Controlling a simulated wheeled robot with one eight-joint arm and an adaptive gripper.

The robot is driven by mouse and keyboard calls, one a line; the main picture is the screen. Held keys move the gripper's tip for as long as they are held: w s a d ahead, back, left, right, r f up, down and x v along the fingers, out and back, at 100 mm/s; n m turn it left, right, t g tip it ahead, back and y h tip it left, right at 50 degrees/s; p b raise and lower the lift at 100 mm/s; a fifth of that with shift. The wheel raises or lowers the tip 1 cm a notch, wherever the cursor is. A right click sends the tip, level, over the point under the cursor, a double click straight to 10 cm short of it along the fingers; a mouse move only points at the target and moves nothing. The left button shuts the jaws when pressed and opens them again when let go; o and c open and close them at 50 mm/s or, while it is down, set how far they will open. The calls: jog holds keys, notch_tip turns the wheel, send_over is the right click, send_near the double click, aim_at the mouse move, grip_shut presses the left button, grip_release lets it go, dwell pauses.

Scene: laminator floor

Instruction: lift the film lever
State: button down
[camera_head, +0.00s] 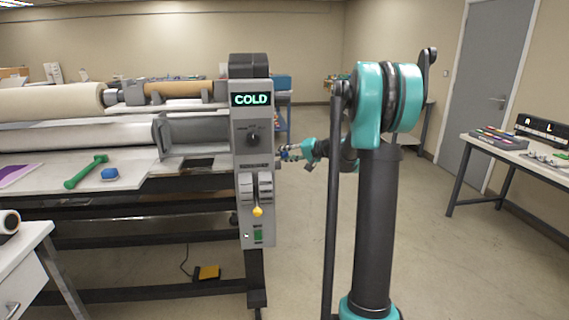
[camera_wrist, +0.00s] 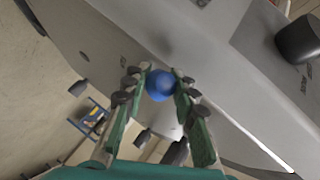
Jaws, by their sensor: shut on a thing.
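A round blue knob (camera_wrist: 160,86) sits between the two fingers of my gripper (camera_wrist: 161,74) in the wrist view. The fingers touch it from both sides, so my gripper is shut on it. The knob appears to be the end of the film lever; its shaft is hidden. In the head view my gripper (camera_head: 287,153) is small, at the right side of the grey control column (camera_head: 240,165) of the laminator. The knob is too small to tell clearly there.
A green tool (camera_head: 86,172) and a blue item (camera_head: 110,174) lie on the laminator's bed. A table (camera_head: 508,150) stands right.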

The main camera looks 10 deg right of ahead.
jog(key=r, duration=0.1)
jog(key=w+r+m+g, duration=0.1)
jog(key=r+g, duration=0.1)
jog(key=shift+w+r+m+h, duration=0.15)
jog(key=shift+w+m+h, duration=0.15)
jog(key=shift+w+h, duration=0.1)
jog(key=shift+w+r+m+g, duration=0.6)
jog(key=shift+w+r+g, duration=0.25)
jog(key=shift+g, duration=0.15)
jog(key=c, duration=1.5)
grip_release()
jog(key=shift+o, duration=0.2)
jog(key=v, duration=1.2)
jog(key=shift+r, duration=0.15)
jog(key=shift+a, duration=0.1)
